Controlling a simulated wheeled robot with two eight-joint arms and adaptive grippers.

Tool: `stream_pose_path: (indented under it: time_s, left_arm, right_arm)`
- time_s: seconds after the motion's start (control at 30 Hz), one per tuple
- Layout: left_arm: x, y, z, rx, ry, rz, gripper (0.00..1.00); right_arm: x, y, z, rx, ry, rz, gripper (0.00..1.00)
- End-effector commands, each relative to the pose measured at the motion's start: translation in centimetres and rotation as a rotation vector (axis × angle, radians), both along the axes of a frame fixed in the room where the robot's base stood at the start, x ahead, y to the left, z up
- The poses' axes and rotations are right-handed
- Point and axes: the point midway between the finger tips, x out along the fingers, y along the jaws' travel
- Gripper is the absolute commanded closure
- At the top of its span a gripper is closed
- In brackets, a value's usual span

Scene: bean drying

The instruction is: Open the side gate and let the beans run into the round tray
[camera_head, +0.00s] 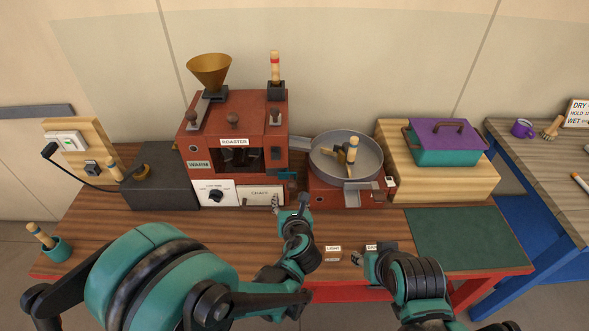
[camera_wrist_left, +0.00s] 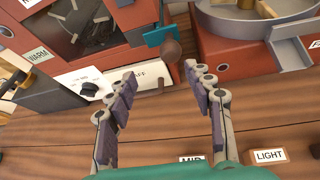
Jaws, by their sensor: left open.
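The red roaster (camera_head: 235,128) stands at the back of the table with a dark front window. The teal side gate (camera_head: 287,174) is at its lower right side, and its round brown knob (camera_wrist_left: 171,51) shows in the left wrist view. The grey round tray (camera_head: 372,172) sits on a red base right of the roaster, with a wooden-handled stirrer in it. I see no beans in it. My left gripper (camera_head: 290,204) is open and empty in front of and below the gate, its fingers (camera_wrist_left: 163,95) apart from the knob. My right gripper (camera_head: 380,252) is low at the front edge, its jaws unclear.
The chaff drawer (camera_head: 261,195) and a dial (camera_head: 215,195) are on the roaster front. Small labelled blocks, one marked LIGHT (camera_head: 333,253), lie near the front edge. A green mat (camera_head: 468,238) and a wooden block (camera_head: 450,187) bearing a purple-lidded box (camera_head: 447,142) are at the right.

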Motion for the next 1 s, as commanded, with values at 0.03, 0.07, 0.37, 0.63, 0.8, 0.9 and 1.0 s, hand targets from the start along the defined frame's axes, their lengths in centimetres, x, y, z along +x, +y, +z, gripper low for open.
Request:
stream_pose_path:
  time_s: [0.03,0.07,0.37,0.63,0.8,0.9,1.0]
  left_arm:
    - [0.1,-0.8,-0.1,0.06,-0.008,-0.037,0.48]
    - [0.2,-1.1,-0.1,0.09,-0.012,-0.053,0.48]
    - [3.0,-1.3,-1.6,0.153,-0.02,-0.082,0.48]
    - [6.6,-0.9,-3.0,0.152,-0.019,-0.082,0.48]
    - [7.4,-0.8,-3.2,0.15,-0.019,-0.082,0.48]
    - [7.5,-0.8,-3.2,0.149,-0.019,-0.083,0.48]
    - [7.4,-0.8,-3.2,0.149,-0.019,-0.083,0.48]
  right_arm:
    - [0.0,0.0,0.2,0.0,0.0,0.0,0.6]
    - [0.0,0.0,0.3,0.0,0.0,0.0,0.6]
    - [0.0,0.0,-0.7,0.0,0.0,0.0,0.6]
    - [0.0,0.0,-1.8,0.0,0.0,0.0,0.6]
    - [0.0,0.0,-1.9,0.0,0.0,0.0,0.6]
    - [0.0,0.0,-1.9,0.0,0.0,0.0,0.6]
    - [0.0,0.0,-1.9,0.0,0.0,0.0,0.6]
